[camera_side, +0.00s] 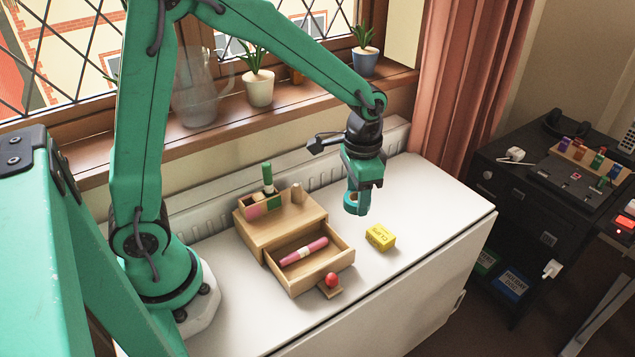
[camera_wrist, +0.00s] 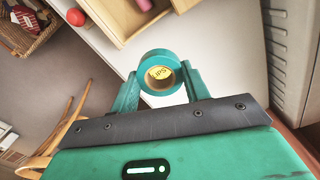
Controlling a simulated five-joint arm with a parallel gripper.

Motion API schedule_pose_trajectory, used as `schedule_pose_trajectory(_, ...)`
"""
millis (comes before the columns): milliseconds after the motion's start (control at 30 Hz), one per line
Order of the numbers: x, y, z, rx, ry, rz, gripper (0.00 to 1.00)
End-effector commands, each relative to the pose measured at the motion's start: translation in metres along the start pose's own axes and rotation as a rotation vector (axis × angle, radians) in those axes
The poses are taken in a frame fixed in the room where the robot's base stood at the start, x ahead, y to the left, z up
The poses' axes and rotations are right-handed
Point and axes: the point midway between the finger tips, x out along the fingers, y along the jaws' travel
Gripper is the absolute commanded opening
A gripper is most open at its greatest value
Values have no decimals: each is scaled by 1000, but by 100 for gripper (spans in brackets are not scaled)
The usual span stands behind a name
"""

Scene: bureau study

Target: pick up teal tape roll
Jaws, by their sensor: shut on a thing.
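The teal tape roll (camera_wrist: 145,61) is between the two fingers of my gripper (camera_wrist: 158,90) in the wrist view. My gripper is shut on it. Through the roll's hole a bit of yellow with dark lettering shows. In the side view the roll (camera_side: 352,207) hangs below my gripper (camera_side: 357,198), above the white desk top (camera_side: 425,200), apart from it. The far side of the roll is hidden.
A yellow block (camera_side: 380,237) sits on the desk to the right of a small wooden drawer box (camera_side: 262,232). Its open drawer (camera_side: 325,268) holds a pink marker (camera_side: 303,252). The right part of the desk is clear.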

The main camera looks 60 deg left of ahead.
Motion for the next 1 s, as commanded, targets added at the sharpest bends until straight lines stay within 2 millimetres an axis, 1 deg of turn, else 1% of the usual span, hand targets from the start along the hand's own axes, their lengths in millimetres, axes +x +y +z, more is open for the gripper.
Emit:
schedule_pose_trajectory(200,-3,5,0,-1,1,0,28)
schedule_pose_trajectory(733,-4,4,1,-4,1,0,28)
schedule_pose_trajectory(867,-6,-2,5,-26,2,0,28)
schedule_pose_trajectory(1000,-13,-17,15,-83,3,-1,28)
